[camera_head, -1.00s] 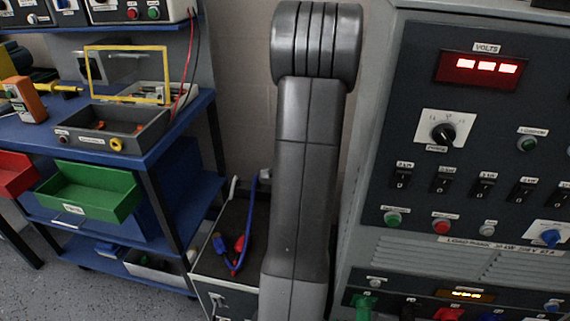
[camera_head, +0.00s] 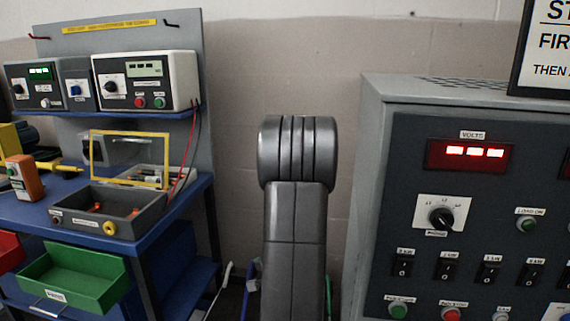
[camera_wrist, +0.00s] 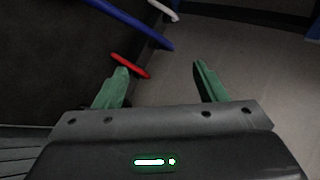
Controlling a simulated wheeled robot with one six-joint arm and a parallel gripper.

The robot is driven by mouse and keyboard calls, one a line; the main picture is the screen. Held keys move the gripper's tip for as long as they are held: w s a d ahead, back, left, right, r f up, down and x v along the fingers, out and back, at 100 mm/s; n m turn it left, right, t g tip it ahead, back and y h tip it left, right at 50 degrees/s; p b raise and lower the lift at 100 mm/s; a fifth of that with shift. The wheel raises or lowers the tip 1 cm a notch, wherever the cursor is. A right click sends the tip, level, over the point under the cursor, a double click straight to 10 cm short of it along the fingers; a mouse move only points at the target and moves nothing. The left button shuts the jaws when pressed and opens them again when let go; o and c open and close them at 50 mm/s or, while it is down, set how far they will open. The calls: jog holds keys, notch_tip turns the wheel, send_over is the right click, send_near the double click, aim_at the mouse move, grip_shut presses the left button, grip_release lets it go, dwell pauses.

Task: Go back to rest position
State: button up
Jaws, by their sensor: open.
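My gripper (camera_wrist: 163,82) shows in the wrist view with its two green fingers spread apart and nothing between them. Beyond the fingers are a red lead end (camera_wrist: 130,66) and a blue lead (camera_wrist: 130,22), both apart from the fingertips as far as I can tell. A white hook-like piece (camera_wrist: 164,9) is at the top. In the head view my grey arm stands upright in the middle, and the gripper itself is hidden there.
The load bank cabinet (camera_head: 375,190) with a lit VOLTS display (camera_head: 468,155) stands close at right. A blue workbench (camera_head: 190,195) with a grey test box (camera_head: 110,212), green bin (camera_head: 72,275) and meters (camera_head: 145,80) is at left. Bare wall (camera_head: 300,70) lies behind my arm.

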jog(key=s+a+f+n+g+y+b, duration=0.1)
jog(key=s+a+f+n+g, duration=0.3)
jog(key=s+f, duration=0.4)
jog(key=shift+s+a+f+n+b, duration=0.35)
jog(key=shift+a+n+b, duration=0.4)
jog(key=shift+a, duration=0.6)
jog(key=shift+w, duration=0.1)
jog(key=w+d+r+m+t+h+p, duration=0.35)
jog(key=w+d+r+m+t, duration=0.35)
jog(key=w+d+r, duration=0.6)
jog(key=s+a+f+n+g+y+b, duration=0.45)
jog(key=s+a+f+n+g, duration=0.5)
jog(key=s+a+f, duration=0.65)
jog(key=shift+t+h, duration=0.25)
jog(key=shift+h, duration=0.25)
jog(key=w+f, duration=0.1)
jog(key=f, duration=0.1)
jog(key=w+d+f+b, duration=0.1)
jog(key=f, duration=0.1)
jog(key=w+d+f+b, duration=0.1)
jog(key=w+f, duration=0.1)
jog(key=f, duration=0.1)
jog(key=shift+d, duration=0.15)
jog(key=shift+f+b, duration=0.8)
jog(key=shift+b, duration=0.35)
